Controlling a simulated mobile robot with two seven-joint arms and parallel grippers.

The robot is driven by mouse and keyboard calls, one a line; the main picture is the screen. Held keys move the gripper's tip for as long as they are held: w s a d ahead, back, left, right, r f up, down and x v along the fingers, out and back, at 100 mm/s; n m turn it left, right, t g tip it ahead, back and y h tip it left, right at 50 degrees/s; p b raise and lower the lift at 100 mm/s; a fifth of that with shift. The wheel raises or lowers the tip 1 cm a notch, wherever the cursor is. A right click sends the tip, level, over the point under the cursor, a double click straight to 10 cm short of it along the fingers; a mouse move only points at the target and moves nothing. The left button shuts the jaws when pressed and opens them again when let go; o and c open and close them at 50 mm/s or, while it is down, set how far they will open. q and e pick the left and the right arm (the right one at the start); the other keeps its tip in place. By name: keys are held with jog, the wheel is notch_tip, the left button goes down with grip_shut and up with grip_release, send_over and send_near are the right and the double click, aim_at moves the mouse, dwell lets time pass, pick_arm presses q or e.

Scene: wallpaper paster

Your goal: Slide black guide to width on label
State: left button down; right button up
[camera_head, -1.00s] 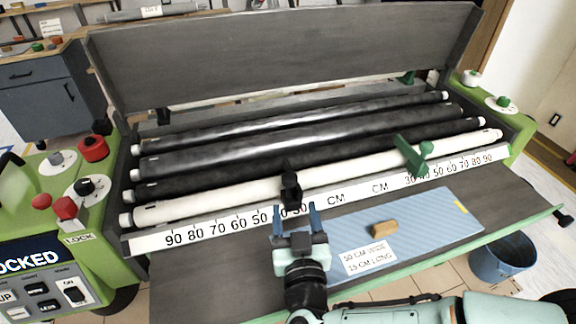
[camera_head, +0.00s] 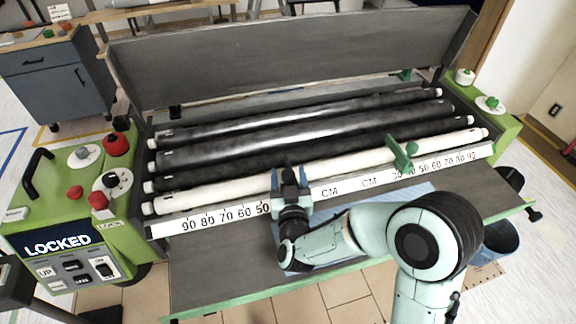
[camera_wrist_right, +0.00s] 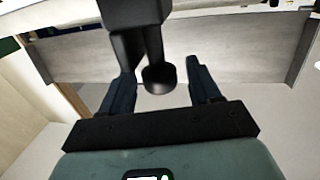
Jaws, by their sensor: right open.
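The black guide (camera_head: 290,176) stands on the white ruler (camera_head: 330,190) near its 30 to 40 marks, left of the CM print. My right gripper (camera_head: 290,180) is open with its blue fingers on either side of the black guide. In the right wrist view the black guide (camera_wrist_right: 140,40) hangs between the two open fingers (camera_wrist_right: 160,90), and a gap shows at each side. The label (camera_head: 430,192) is mostly hidden behind my right arm; only blue parts of it show, and its writing is covered.
A green guide (camera_head: 402,155) stands on the right half of the ruler. White and black rollers (camera_head: 330,150) lie behind it. A control panel reading LOCKED (camera_head: 60,243) is at left. A blue bucket (camera_head: 500,242) stands at right.

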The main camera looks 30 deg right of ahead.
jog(key=shift+x, duration=1.35)
grip_shut()
jog(key=a, duration=0.3)
jog(key=w+a, duration=0.1)
jog(key=a, duration=0.2)
jog(key=w+a, duration=0.1)
jog(key=a, duration=0.3)
jog(key=shift+w+r, duration=0.1)
jog(key=shift+w, duration=0.15)
grip_release()
jog(key=shift+d, duration=0.1)
jog(key=v, duration=1.3)
jog(key=shift+s+b, duration=0.3)
jog(key=shift+b, duration=0.05)
